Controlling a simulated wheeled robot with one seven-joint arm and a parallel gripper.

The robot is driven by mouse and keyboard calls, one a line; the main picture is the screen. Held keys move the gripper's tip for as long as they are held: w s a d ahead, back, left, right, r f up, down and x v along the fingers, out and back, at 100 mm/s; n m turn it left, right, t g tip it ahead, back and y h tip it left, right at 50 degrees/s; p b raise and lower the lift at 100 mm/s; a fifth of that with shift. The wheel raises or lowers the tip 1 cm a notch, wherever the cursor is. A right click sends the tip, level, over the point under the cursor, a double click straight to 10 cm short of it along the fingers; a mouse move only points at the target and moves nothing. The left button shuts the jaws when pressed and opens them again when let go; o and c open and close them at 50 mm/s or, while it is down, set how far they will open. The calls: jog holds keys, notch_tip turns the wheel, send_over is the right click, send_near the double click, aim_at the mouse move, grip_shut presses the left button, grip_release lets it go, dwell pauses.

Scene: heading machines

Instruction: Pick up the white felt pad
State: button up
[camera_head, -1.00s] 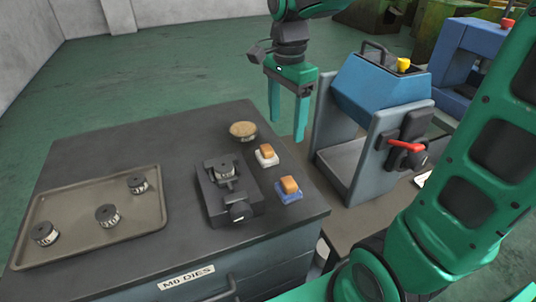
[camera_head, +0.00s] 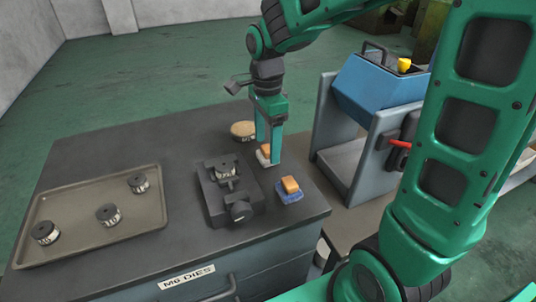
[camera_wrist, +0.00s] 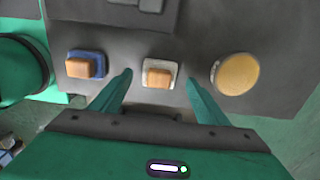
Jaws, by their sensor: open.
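The white felt pad (camera_head: 262,160) lies on the dark bench top with an orange-tan block on it. In the head view my gripper's fingers partly cover it. In the wrist view the white pad (camera_wrist: 160,79) shows under its block, between the two fingertips. My gripper (camera_head: 268,155) points down over the pad, open and empty. Its fingers (camera_wrist: 158,80) are spread to either side of the pad; I cannot tell how far above the bench the tips are.
A blue pad (camera_head: 289,194) with a similar block lies nearer the front; it also shows in the wrist view (camera_wrist: 86,68). A round tan-topped container (camera_head: 243,130) is behind. A dark vise (camera_head: 228,192) and a tray (camera_head: 75,232) with dies stand left. A blue press (camera_head: 375,95) stands right.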

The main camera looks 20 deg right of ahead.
jog(key=shift+f, duration=1.45)
jog(key=shift+c, duration=0.4)
jog(key=c, duration=1)
jog(key=shift+c, duration=0.2)
jog(key=shift+r, duration=0.45)
jog(key=r, duration=0.4)
jog(key=shift+s+a, duration=0.1)
jog(key=shift+a, duration=0.25)
jog(key=s+a+r, duration=0.1)
jog(key=a+r, duration=0.1)
jog(key=a, duration=0.1)
jog(key=s+a+r, duration=0.1)
jog(key=a+r, duration=0.1)
jog(key=a, duration=0.2)
jog(key=s+a+r, duration=0.1)
jog(key=a+r, duration=0.1)
jog(key=a, duration=0.1)
jog(key=shift+a+r, duration=0.1)
jog(key=shift+a, duration=0.1)
